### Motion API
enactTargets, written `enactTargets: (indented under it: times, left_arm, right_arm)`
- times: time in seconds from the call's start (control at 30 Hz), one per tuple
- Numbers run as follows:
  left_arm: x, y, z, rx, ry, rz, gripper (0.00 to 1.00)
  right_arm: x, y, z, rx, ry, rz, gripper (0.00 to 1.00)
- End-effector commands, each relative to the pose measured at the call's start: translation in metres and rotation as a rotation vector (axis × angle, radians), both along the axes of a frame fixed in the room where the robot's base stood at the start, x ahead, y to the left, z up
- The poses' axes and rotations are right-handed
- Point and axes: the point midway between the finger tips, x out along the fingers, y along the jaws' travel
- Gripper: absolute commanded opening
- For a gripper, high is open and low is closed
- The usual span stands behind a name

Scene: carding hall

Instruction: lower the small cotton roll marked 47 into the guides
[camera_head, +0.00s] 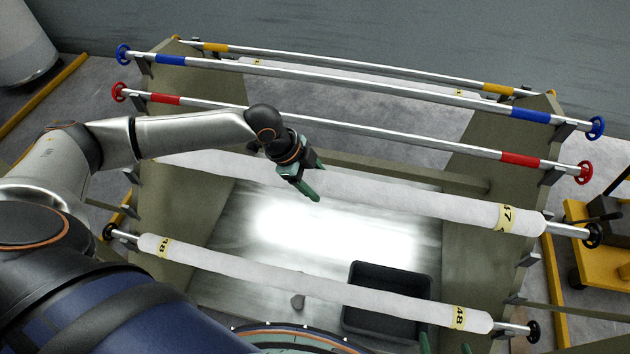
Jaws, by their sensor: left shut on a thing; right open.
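The white cotton roll marked 47 (430,200) lies across the frame between the side walls. Its yellow 47 label (507,219) is near its right end, where a metal shaft ends in a black knob (593,235). Its left end is hidden behind my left arm. My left gripper (316,182), with green fingers, is shut on this roll left of its middle. A grey bracket (529,258) on the right wall is below the roll's right end; I cannot tell whether they touch. My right gripper (445,346) shows only its green fingertips at the bottom edge, open and apart from roll 47.
Another white roll marked 48 (310,283) lies across the front. Bars with red (350,131), blue (365,85) and yellow bands (350,68) cross the back. A black bin (390,270) sits below roll 48. A yellow cart (597,240) stands at right.

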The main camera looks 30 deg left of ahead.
Motion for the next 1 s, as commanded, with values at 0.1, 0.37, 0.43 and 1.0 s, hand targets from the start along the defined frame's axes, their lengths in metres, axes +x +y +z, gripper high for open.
enactTargets:
  times: [0.1, 0.37, 0.43, 1.0]
  left_arm:
    - [0.002, -0.001, 0.016, -0.005, -0.009, -0.001, 0.0]
    - [0.002, 0.0, 0.036, -0.003, -0.009, 0.0, 0.0]
    - [0.002, -0.001, 0.042, -0.005, -0.01, 0.0, 0.0]
    - [0.002, -0.001, 0.059, -0.003, -0.007, -0.001, 0.0]
  right_arm:
    - [0.0, 0.0, 0.007, 0.0, 0.0, 0.0, 1.0]
    - [0.0, 0.0, 0.004, 0.0, 0.0, 0.0, 1.0]
    - [0.0, 0.0, 0.004, 0.0, 0.0, 0.0, 1.0]
    - [0.0, 0.0, 0.004, 0.0, 0.0, 0.0, 1.0]
